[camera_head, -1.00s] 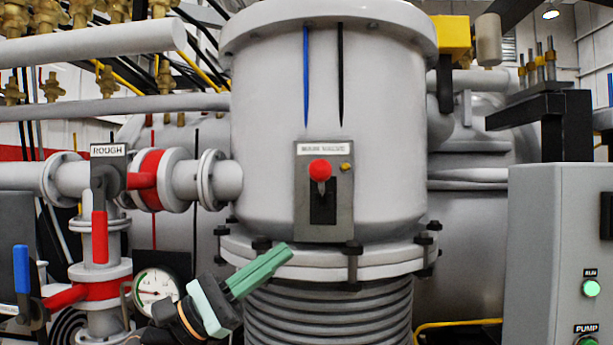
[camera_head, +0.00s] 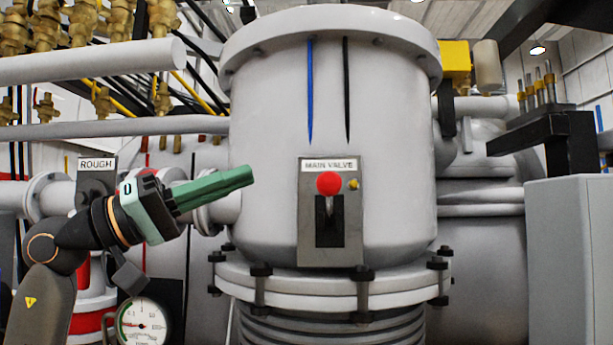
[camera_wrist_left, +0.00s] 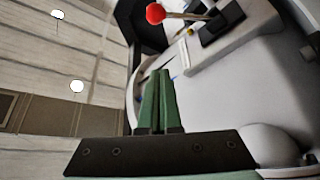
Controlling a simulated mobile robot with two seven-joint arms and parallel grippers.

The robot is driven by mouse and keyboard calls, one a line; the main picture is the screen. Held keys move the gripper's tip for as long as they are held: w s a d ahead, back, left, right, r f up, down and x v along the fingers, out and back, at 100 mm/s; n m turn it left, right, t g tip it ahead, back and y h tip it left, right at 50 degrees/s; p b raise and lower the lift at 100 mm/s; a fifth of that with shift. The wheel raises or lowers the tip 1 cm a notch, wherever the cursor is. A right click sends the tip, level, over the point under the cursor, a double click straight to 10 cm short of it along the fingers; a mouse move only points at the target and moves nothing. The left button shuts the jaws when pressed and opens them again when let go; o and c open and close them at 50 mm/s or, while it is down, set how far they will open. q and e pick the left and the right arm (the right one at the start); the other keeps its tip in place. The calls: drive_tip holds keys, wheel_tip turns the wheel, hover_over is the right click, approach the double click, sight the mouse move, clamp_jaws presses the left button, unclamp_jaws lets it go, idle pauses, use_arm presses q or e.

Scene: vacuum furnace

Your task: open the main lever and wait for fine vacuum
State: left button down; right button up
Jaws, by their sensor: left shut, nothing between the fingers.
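The main valve lever has a red ball knob (camera_head: 329,183) and sits on a grey plate labelled MAIN VALVE (camera_head: 310,222) on a large pale cylinder. The knob stands at the upper part of the plate's black slot. My left gripper (camera_head: 248,176) is shut and empty, its green fingers pointing right. It is left of the lever at about knob height in the head view, apart from it. In the left wrist view the red knob (camera_wrist_left: 155,14) shows beyond the fingertips (camera_wrist_left: 158,75). A round gauge (camera_head: 143,322) is at lower left; its reading is too small to tell. My right gripper is not in view.
A plate labelled ROUGH (camera_head: 96,164) and its pipework stand behind my left arm. A bolted flange (camera_head: 330,288) juts out below the lever. A grey cabinet (camera_head: 572,260) stands at right. The space between my fingertips and the lever looks clear.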

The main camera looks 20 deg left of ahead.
use_arm(q)
wheel_tip(320, 180, up, 4)
drive_tip(key=p, duration=0.3)
hover_over(329, 196)
drive_tip(key=w+a, duration=0.3)
drive_tip(key=a, duration=0.2)
drive_tip(key=f, duration=0.1)
drive_tip(key=s+d+f, duration=0.1)
drive_tip(key=s+f+b, duration=0.1)
drive_tip(key=shift+d+f, duration=0.15)
drive_tip(key=shift+d, duration=0.2)
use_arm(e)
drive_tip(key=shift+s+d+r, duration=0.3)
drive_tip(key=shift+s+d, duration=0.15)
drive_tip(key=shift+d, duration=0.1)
